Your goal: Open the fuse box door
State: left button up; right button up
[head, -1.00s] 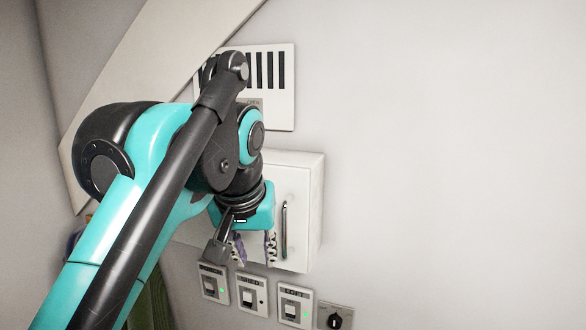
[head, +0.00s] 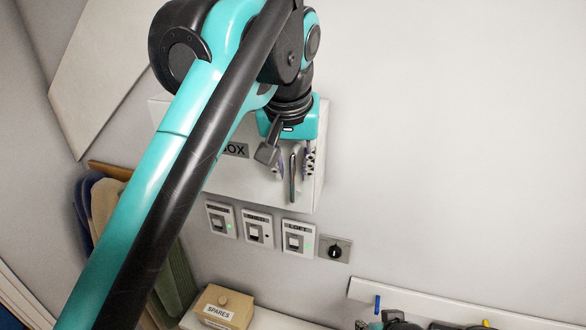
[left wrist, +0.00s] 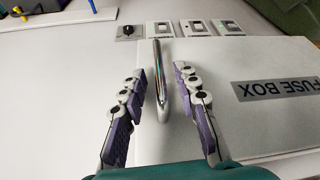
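The white fuse box (head: 250,180) is on the wall, its door closed, partly hidden behind my left arm. Its label, reading FUSE BOX, shows in the left wrist view (left wrist: 280,87). The upright metal handle (head: 293,176) is near the door's right edge. My left gripper (head: 294,165) is open, with one finger on each side of the handle. In the left wrist view the handle (left wrist: 162,80) stands between the spread fingers (left wrist: 160,97), with gaps on both sides. Dark and teal parts at the head view's bottom edge may belong to my right arm; its fingers are not clear.
Several switches, including one plate (head: 298,239), and a black rotary knob (head: 335,249) sit below the box. A SPARES carton (head: 222,306) stands on a low ledge. A white rail (head: 450,298) with coloured hooks is at lower right. The wall right of the box is clear.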

pick_arm(q)
jog(key=shift+w+f, duration=0.3)
jog(key=shift+f, duration=0.2)
jog(key=shift+s, duration=0.2)
jog(key=shift+c, duration=0.4)
grip_shut()
